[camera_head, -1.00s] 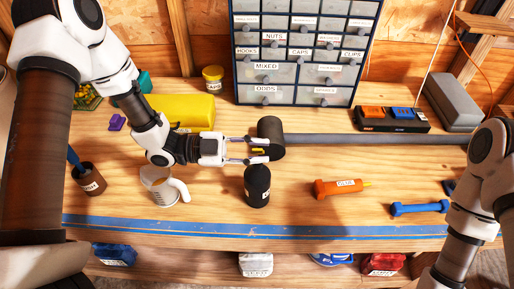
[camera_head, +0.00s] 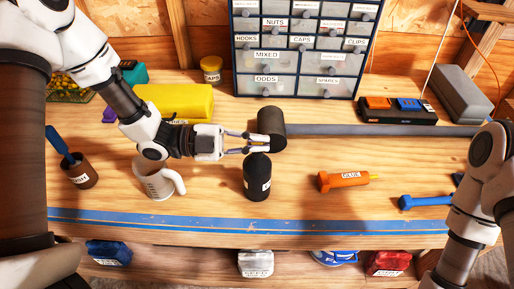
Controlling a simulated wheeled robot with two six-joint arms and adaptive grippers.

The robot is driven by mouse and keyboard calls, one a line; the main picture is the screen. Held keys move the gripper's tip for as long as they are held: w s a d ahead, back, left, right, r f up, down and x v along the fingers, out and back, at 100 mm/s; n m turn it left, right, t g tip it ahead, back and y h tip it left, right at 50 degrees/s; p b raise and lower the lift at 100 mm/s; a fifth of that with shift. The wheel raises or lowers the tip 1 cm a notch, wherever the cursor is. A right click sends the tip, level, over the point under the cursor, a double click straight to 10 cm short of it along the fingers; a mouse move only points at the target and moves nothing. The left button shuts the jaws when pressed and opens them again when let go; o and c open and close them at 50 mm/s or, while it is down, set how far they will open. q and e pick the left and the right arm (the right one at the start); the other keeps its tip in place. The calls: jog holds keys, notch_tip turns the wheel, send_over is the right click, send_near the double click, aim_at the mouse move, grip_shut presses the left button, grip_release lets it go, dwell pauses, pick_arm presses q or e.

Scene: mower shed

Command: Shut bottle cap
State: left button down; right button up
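A black bottle (camera_head: 257,180) with a white label stands upright on the workbench, near the middle. Its top is dark and rounded, and I see no raised lid on it. My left gripper (camera_head: 264,144) is just behind and above the bottle top, its fingers pointing right. A narrow gap shows between the fingers, and I see nothing held in it. Whether a finger touches the bottle top, I cannot tell. My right arm is at the right edge, and its gripper is out of view.
A black mallet (camera_head: 271,122) lies right behind the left fingertips, its handle running right. A white mug (camera_head: 158,182) stands left of the bottle, an orange glue tube (camera_head: 342,181) lies right. Bare wood separates them. A drawer cabinet (camera_head: 300,88) stands behind.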

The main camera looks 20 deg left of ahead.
pick_arm(q)
jog(key=f+m+b, duration=0.1)
jog(key=m+b, duration=0.1)
jog(key=b, duration=0.2)
jog(key=f+m+b, duration=0.1)
jog(key=m+b, duration=0.2)
jog(key=b, duration=0.2)
jog(key=s+f+m+b, duration=0.1)
jog(key=m+b, duration=0.1)
jog(key=b, duration=0.2)
jog(key=shift+s+d+m, duration=0.1)
jog(key=shift+d+m, duration=0.1)
jog(key=shift+m, duration=0.1)
jog(key=shift+r, duration=0.2)
jog(key=c, duration=1.3)
grip_release()
jog(key=shift+s+a+r, duration=0.1)
jog(key=shift+a, duration=0.5)
jog(key=v, duration=0.6)
jog(key=shift+a, duration=0.15)
